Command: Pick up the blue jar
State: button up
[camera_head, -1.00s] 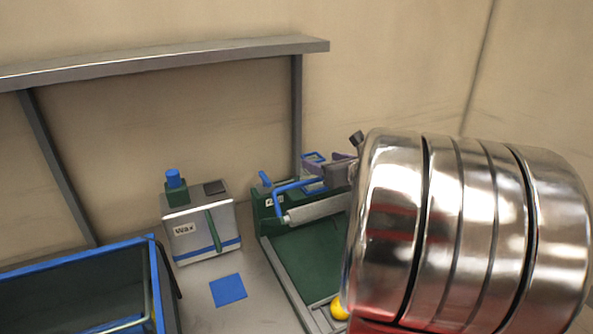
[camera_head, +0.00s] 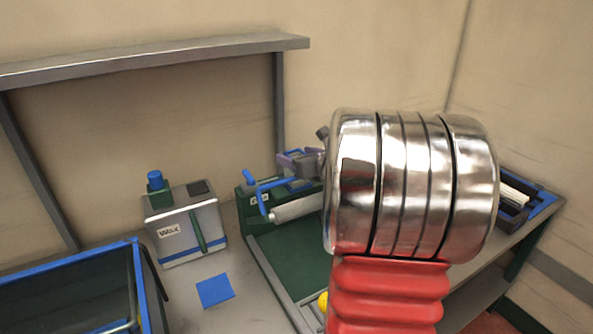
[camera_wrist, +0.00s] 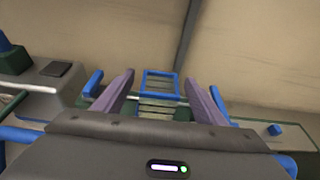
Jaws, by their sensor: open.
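I cannot make out a blue jar for certain in either view. My gripper (camera_head: 300,163) has pale purple fingers and shows partly behind my arm in the head view. In the wrist view my gripper (camera_wrist: 160,78) is open with nothing held between its fingers. A blue square frame (camera_wrist: 160,72) stands beyond and between the fingertips. A small blue block (camera_wrist: 275,129) lies on the ledge at the right of the wrist view. My arm hides part of the bench in the head view.
A wax box (camera_head: 185,225) with a blue-capped green knob (camera_head: 155,181) stands left. A green roller unit (camera_head: 285,208) is beside it, with a yellow ball (camera_head: 322,300) low down. A blue pad (camera_head: 215,291), a blue-edged bin (camera_head: 138,290) and a dark tray (camera_head: 515,205) also show.

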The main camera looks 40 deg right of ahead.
jog(key=shift+w+d+f, duration=0.15)
jog(key=shift+w, duration=0.2)
dwell(0.3)
jog(key=c, duration=1.3)
notch_tip(320, 180, up, 10)
jog(key=shift+r, duration=0.1)
dwell(0.6)
